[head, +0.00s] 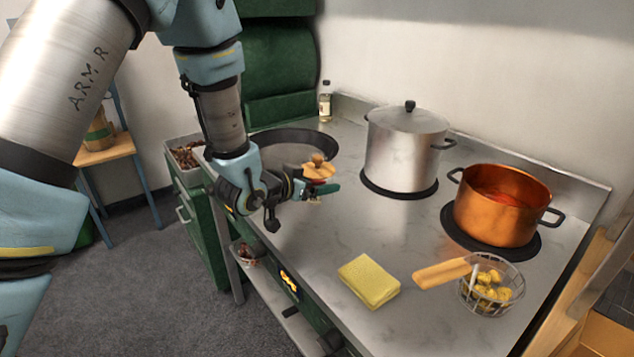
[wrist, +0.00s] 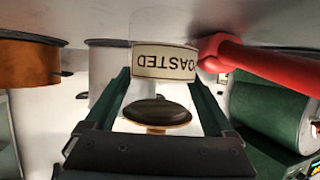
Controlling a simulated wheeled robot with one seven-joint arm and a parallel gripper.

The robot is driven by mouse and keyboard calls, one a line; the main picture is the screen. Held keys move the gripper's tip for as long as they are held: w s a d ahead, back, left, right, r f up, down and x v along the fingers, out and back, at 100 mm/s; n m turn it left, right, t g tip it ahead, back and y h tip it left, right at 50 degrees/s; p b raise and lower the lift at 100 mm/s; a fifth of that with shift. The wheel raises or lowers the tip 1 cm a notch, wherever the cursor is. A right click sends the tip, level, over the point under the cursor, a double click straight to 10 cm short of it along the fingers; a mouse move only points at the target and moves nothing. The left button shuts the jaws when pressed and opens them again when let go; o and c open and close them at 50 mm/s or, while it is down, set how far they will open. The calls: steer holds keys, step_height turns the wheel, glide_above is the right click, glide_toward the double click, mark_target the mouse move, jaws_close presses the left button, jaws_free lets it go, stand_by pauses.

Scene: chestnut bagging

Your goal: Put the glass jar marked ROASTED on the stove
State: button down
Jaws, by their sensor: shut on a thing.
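The glass jar marked ROASTED (wrist: 165,62) is clear, with a cream label that reads upside down in the wrist view, and a round lid. It stands between the two green fingers of my gripper (wrist: 160,103), which is shut on it. In the head view my gripper (head: 318,187) is over the left front part of the steel stove top (head: 345,230), and the jar's wooden lid (head: 318,168) shows just behind the fingers. The jar's body is mostly hidden there. I cannot tell whether its base touches the surface.
A dark frying pan (head: 268,138) lies just behind the gripper. A red handle (wrist: 265,68) passes close beside the jar. A steel pot (head: 400,155), copper pot (head: 500,212), yellow sponge (head: 369,281) and wire basket (head: 490,290) stand to the right. The middle front surface is clear.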

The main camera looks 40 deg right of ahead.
jaws_free()
steer(key=shift+f, duration=0.1)
steer(key=shift+r, duration=0.2)
steer(key=shift+a, duration=0.35)
steer(key=p+v, duration=0.2)
steer(key=v, duration=0.9)
steer(key=shift+a+r, duration=0.1)
steer(key=shift+a, duration=0.05)
